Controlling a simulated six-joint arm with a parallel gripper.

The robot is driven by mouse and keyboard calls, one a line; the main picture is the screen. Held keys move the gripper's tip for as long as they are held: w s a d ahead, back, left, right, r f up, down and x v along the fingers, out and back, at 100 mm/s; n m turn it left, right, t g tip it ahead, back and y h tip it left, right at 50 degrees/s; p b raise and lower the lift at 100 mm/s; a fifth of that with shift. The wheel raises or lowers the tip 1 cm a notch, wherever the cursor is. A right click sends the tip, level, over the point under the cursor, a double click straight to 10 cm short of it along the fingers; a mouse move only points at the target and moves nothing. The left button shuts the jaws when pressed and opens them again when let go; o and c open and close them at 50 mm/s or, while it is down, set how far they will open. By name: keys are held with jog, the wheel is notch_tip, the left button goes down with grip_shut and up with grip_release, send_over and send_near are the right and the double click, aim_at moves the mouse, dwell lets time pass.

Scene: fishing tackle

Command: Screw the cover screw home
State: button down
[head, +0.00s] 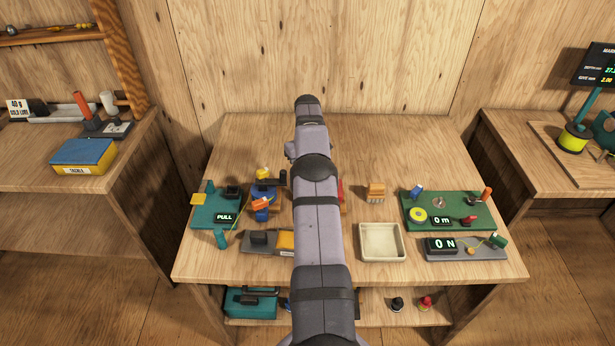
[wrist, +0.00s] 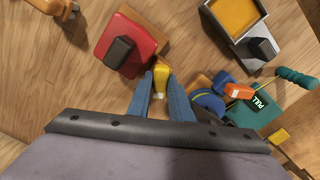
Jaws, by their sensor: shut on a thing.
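In the wrist view, my gripper's (wrist: 160,86) two blue fingers are shut on a small yellow piece (wrist: 160,76) with a pale end. I cannot tell whether it is the cover screw, or whether it touches anything below. In the head view my own arm hides the gripper and what it holds. A blue reel (wrist: 209,102) with an orange part (wrist: 239,90) is just right of the fingers, by a wooden block; the reel also shows in the head view (head: 262,190). No cover is clearly identifiable.
A red block with a dark handle (wrist: 142,62) is close to the fingertips. A grey tray (wrist: 271,53) with yellow contents is farther off. The head view shows a teal PULL base (head: 207,217), an empty cream tray (head: 381,256) and a green board (head: 470,204) with instruments.

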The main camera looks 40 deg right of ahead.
dwell(0.3)
jog(key=c, duration=1.6)
grip_release()
jog(key=shift+r, duration=0.15)
jog(key=shift+r, duration=3.55)
